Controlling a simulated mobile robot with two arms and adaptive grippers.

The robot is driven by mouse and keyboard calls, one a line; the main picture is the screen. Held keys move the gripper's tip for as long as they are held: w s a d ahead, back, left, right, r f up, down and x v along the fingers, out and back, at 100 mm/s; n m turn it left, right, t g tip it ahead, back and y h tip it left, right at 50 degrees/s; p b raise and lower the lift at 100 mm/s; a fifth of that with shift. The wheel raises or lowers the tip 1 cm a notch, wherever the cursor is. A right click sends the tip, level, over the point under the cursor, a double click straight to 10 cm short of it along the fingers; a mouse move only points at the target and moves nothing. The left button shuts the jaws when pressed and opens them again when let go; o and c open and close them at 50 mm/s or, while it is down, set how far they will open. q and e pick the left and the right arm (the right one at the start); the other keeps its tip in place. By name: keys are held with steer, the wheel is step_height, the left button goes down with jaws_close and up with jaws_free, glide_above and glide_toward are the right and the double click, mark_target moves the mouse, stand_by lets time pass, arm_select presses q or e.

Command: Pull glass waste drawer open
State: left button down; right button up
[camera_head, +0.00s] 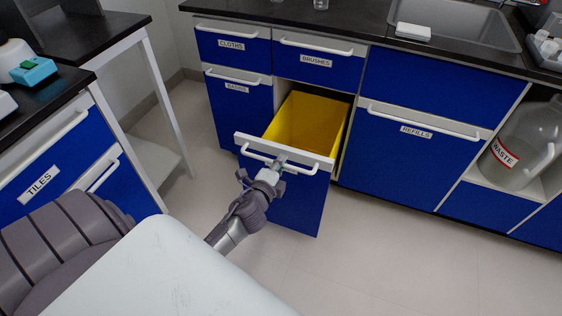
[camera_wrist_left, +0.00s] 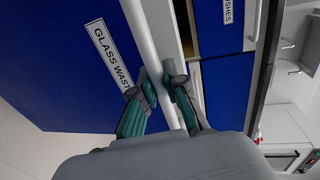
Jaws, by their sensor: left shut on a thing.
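The glass waste drawer has a blue front (camera_head: 296,204) and a white handle (camera_head: 256,154). It stands pulled out from the cabinet, with its yellow bin (camera_head: 306,121) showing inside. My left gripper (camera_head: 270,174) is at the handle, near its middle. In the left wrist view the gripper's fingers (camera_wrist_left: 164,92) are closed around the white handle bar (camera_wrist_left: 141,38), beside the "GLASS WASTE" label (camera_wrist_left: 112,58). My right gripper is not in view.
Drawers labelled brushes (camera_head: 317,61) and cloths (camera_head: 232,45) are shut above and beside it. The refills cabinet (camera_head: 415,145) is shut to the right. A waste jug (camera_head: 522,140) stands on a shelf at far right. The floor (camera_head: 370,255) in front is clear.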

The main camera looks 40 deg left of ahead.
arm_select(q)
steer(key=c, duration=1.2)
jaws_free()
steer(key=v, duration=1.2)
steer(key=shift+a, duration=0.1)
